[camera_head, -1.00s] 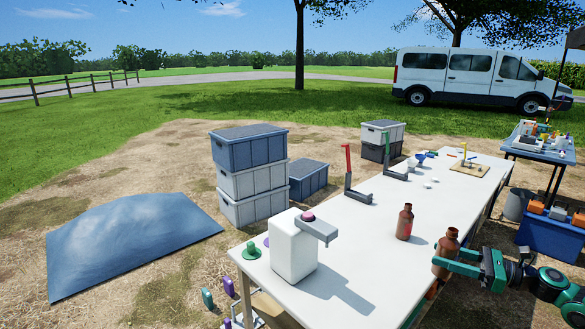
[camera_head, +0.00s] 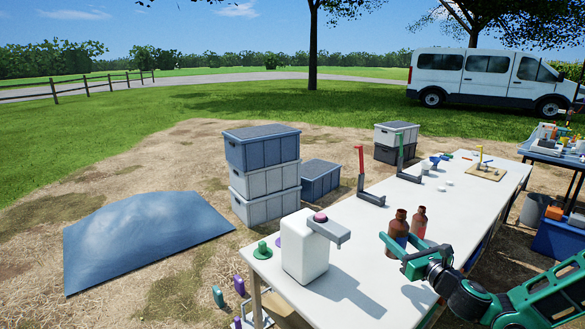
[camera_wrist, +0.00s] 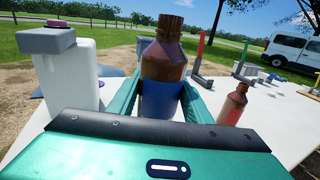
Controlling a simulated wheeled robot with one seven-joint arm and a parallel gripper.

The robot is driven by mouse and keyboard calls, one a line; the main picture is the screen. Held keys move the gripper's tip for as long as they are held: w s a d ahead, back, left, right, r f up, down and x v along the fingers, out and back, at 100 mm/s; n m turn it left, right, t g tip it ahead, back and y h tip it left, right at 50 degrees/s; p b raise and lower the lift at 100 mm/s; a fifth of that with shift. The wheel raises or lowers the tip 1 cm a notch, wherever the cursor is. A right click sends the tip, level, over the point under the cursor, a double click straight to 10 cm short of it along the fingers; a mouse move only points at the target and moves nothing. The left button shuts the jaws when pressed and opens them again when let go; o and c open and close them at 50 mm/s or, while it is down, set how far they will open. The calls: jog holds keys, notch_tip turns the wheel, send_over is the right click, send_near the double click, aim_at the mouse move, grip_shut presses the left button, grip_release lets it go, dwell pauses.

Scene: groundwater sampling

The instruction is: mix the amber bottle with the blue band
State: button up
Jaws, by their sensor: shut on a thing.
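The amber bottle with the blue band (camera_wrist: 162,75) stands upright between the green fingers of my gripper (camera_wrist: 160,97) in the wrist view. My gripper is shut on it. In the head view the held amber bottle (camera_head: 398,228) is over the white table, and my gripper (camera_head: 393,243) reaches it from the right. I cannot tell whether its base touches the table. A second amber bottle with a red band (camera_wrist: 234,104) stands on the table to the right in the wrist view; in the head view this bottle (camera_head: 419,221) is just behind the held one.
A white jug-like dispenser (camera_head: 305,250) stands at the table's near left. Red and green upright stands (camera_head: 369,190) are along the far edge. White table (camera_head: 350,215) is clear between them. Stacked crates (camera_head: 264,180) stand on the ground behind.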

jog(key=shift+s+a+f+h, duration=0.1)
jog(key=shift+s+a+h, duration=0.05)
jog(key=shift+a+h, duration=0.15)
jog(key=shift+w, duration=0.3)
jog(key=w, duration=0.7)
jog(key=shift+w, duration=0.15)
jog(key=shift+d, duration=0.1)
